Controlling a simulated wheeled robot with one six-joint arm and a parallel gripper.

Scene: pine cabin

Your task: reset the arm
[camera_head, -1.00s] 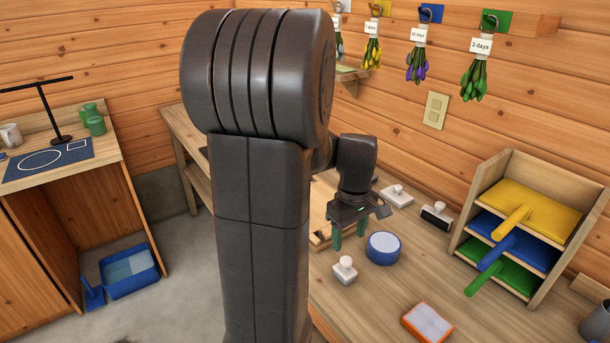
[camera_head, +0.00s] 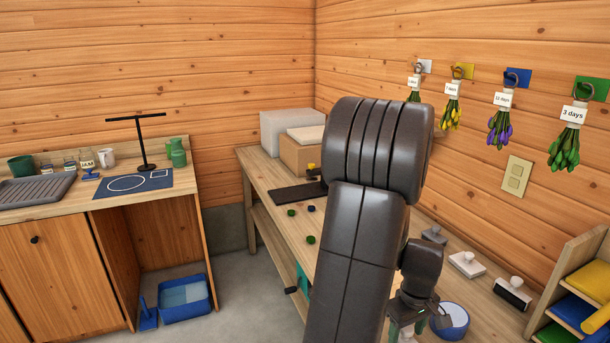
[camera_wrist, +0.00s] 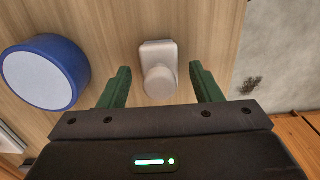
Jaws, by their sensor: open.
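My gripper (camera_head: 405,328) is low over the right-hand bench, at the bottom of the head view, partly behind my arm. In the wrist view my gripper (camera_wrist: 160,92) has its two green fingers spread apart with nothing held. A white knobbed stamp-like piece (camera_wrist: 157,70) stands on the wood below, showing between the fingers but apart from them. My arm is folded, with its dark upper links filling the middle of the head view and hiding part of the bench.
A round blue tub with a pale top (camera_wrist: 45,72) stands left of the gripper; it also shows in the head view (camera_head: 452,320). White-knobbed stamps (camera_head: 467,264) and a shelf rack (camera_head: 560,290) stand to the right. Dried bunches (camera_head: 570,135) hang on the wall. The left counter (camera_head: 150,195) is apart.

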